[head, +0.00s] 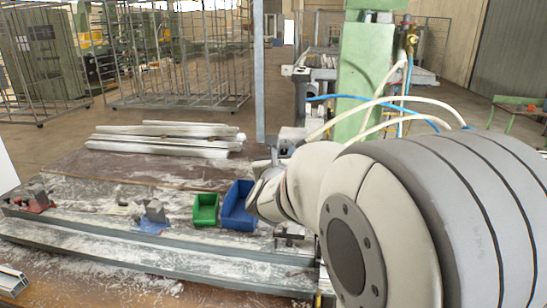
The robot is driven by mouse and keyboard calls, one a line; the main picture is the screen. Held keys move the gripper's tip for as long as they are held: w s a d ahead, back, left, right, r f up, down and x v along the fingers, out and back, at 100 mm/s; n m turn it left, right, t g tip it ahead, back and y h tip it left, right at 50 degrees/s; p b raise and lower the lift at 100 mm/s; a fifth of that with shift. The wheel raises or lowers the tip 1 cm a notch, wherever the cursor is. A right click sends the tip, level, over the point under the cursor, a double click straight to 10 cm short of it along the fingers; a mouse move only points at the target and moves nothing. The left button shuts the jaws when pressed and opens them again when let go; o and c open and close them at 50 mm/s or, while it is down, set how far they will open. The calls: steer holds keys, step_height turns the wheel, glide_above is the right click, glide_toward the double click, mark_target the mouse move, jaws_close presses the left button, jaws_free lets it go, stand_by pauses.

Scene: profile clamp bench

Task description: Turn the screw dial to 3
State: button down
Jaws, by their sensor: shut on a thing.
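My arm reaches in from the right, and its pale wrist ends at the right end of the bench. My gripper (264,166) is small and partly hidden there, beside the grey metal clamp parts (291,135) at the foot of the post. It is shut on a part at that spot, which I take to be the screw dial. The dial's face, its numbers and its present setting cannot be made out, as my wrist and the distance hide them.
A blue bin (236,208) and a green bin (205,210) stand on the bench left of my wrist. Pale profiles (165,138) lie stacked behind them. Small clamps sit on the long bench rail (100,232). A thin grey post (259,75) rises close to my gripper.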

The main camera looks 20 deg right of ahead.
steer(key=m+b, duration=0.9)
steer(key=b, duration=0.8)
steer(key=shift+f, duration=0.2)
steer(key=m+b, duration=0.2)
steer(key=shift+r+b, duration=0.2)
steer(key=shift+b, duration=0.15)
steer(key=shift+r+m, duration=0.1)
steer(key=shift+m, duration=0.3)
steer(key=c, duration=1.6)
jaws_free()
steer(key=shift+c, duration=0.2)
steer(key=shift+o, duration=1.4)
steer(key=shift+w, duration=0.2)
steer(key=shift+o, duration=0.6)
steer(key=shift+s, duration=0.1)
